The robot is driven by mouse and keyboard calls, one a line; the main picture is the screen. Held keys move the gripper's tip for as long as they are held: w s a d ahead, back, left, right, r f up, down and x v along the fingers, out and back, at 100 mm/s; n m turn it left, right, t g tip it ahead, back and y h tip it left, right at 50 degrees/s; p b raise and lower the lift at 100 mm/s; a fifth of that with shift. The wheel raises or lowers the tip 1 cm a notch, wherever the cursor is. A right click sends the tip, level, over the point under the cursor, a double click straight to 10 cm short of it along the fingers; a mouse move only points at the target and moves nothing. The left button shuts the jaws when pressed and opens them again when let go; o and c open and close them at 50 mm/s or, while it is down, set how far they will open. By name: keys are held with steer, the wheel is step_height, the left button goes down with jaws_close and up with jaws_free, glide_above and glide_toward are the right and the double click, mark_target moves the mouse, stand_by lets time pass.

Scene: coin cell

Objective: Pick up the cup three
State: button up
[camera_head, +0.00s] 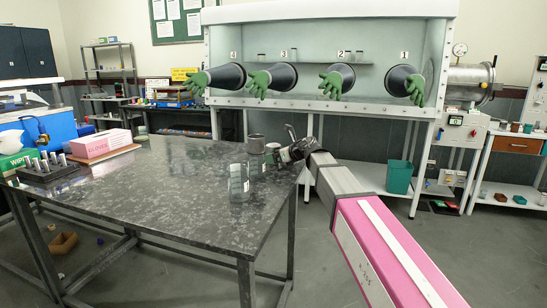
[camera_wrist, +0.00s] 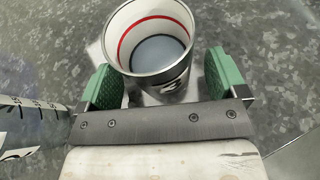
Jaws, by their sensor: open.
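The cup three (camera_wrist: 165,78) is a round, silvery cup with a dark numeral 3 on its side. I look down into its pale inside, which has a red ring and a thin dark ring. My gripper (camera_wrist: 160,72) is open, with one green pad on either side of the cup's near part. A gap shows between the cup and the right pad; the left pad is close to it, and I cannot tell whether they touch. In the head view my gripper (camera_head: 287,152) is low over the right edge of the dark table; the numeral is not readable there.
A clear glass vessel with dark markings (camera_wrist: 28,125) stands close to my left finger. In the head view a clear beaker (camera_head: 238,180) and a grey cup (camera_head: 255,144) stand on the table (camera_head: 180,200). Table room left of them is free. A glovebox (camera_head: 330,15) is behind.

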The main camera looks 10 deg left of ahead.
steer(key=shift+w+a+f, duration=0.25)
steer(key=shift+w+a, duration=0.05)
steer(key=shift+a, duration=0.25)
steer(key=shift+c, duration=0.4)
steer(key=c, duration=1)
steer(key=shift+c, duration=0.6)
steer(key=shift+r, duration=0.2)
